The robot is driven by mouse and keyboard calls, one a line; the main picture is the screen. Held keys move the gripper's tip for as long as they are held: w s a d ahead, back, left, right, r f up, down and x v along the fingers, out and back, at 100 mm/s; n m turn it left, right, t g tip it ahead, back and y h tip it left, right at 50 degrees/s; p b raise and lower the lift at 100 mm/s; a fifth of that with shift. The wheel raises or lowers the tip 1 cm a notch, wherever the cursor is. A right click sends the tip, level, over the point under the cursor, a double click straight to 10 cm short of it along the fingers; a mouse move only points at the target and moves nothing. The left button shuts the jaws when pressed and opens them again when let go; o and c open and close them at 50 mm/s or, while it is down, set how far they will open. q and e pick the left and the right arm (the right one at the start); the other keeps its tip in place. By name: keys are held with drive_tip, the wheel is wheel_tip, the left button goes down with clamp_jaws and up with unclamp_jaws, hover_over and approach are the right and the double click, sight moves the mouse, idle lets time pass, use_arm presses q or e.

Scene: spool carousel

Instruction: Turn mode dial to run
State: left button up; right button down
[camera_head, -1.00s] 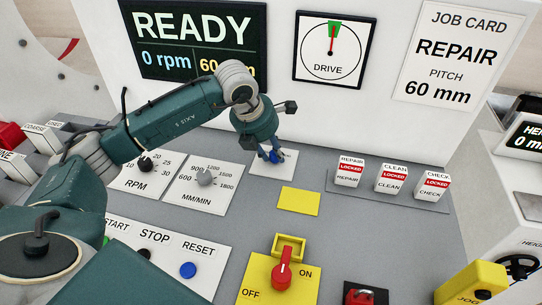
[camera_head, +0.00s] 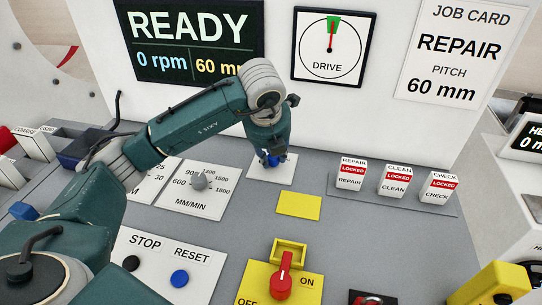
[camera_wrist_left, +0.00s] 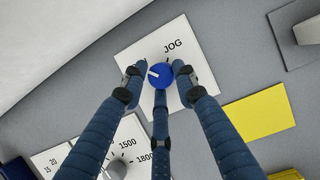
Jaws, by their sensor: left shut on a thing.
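The mode dial is a round blue knob (camera_wrist_left: 161,75) with a white pointer, on a white plate (camera_wrist_left: 133,50). The plate has the word JOG at its upper right in the left wrist view; any other labels are hidden by my fingers. The pointer lies toward the left of the knob in that view, away from JOG. My left gripper (camera_head: 271,160) reaches down to this plate at the back of the panel. Its fingers (camera_wrist_left: 160,80) are closed around the blue knob. My right gripper is in neither view.
A yellow square (camera_head: 299,205) lies just right of the plate, with several locked switches (camera_head: 394,180) beyond. The MM/MIN knob (camera_head: 199,182) is to the left. A red ON/OFF switch (camera_head: 284,275) is in front. The upright display wall (camera_head: 280,110) stands close behind.

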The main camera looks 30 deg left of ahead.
use_arm(q)
drive_tip(key=shift+w+r, duration=0.35)
drive_tip(key=shift+r, duration=0.1)
drive_tip(key=o, duration=1.1)
drive_tip(key=shift+w+d+f, duration=0.1)
drive_tip(key=shift+d+f, duration=0.05)
drive_tip(key=shift+f, duration=0.1)
drive_tip(key=v, duration=1.2)
drive_tip(key=shift+s, duration=0.2)
drive_tip(key=shift+f, duration=0.15)
